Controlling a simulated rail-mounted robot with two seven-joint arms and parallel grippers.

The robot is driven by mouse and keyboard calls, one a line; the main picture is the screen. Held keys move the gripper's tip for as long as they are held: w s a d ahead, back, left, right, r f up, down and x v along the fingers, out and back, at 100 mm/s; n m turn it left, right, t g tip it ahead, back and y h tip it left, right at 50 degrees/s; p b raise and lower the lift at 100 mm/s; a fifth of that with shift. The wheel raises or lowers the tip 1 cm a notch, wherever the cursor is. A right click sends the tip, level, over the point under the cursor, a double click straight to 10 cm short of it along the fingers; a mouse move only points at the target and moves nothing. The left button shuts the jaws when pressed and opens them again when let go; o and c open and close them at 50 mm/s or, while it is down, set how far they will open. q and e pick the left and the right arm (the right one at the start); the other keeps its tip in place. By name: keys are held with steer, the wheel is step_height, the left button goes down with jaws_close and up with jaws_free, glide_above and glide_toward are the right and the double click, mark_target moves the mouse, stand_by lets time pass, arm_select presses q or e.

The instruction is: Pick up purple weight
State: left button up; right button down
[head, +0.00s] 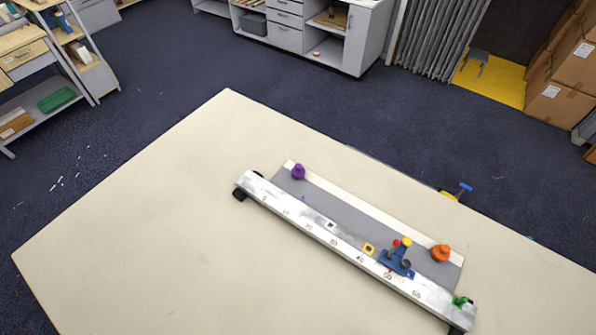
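The purple weight (298,172) is a small knobbed piece standing upright at the far left end of the grey-and-white tray (330,204). The tray lies behind a long metal rail with a printed number scale (310,229). Neither of my grippers shows in the head view, so I cannot see how they stand relative to the weight.
An orange weight (440,253) stands at the tray's right end. A blue carriage (396,260) with red and yellow knobs sits on the rail, near a yellow square piece (369,249). A green piece (462,301) is at the rail's right end. The table's (160,220) left side is clear.

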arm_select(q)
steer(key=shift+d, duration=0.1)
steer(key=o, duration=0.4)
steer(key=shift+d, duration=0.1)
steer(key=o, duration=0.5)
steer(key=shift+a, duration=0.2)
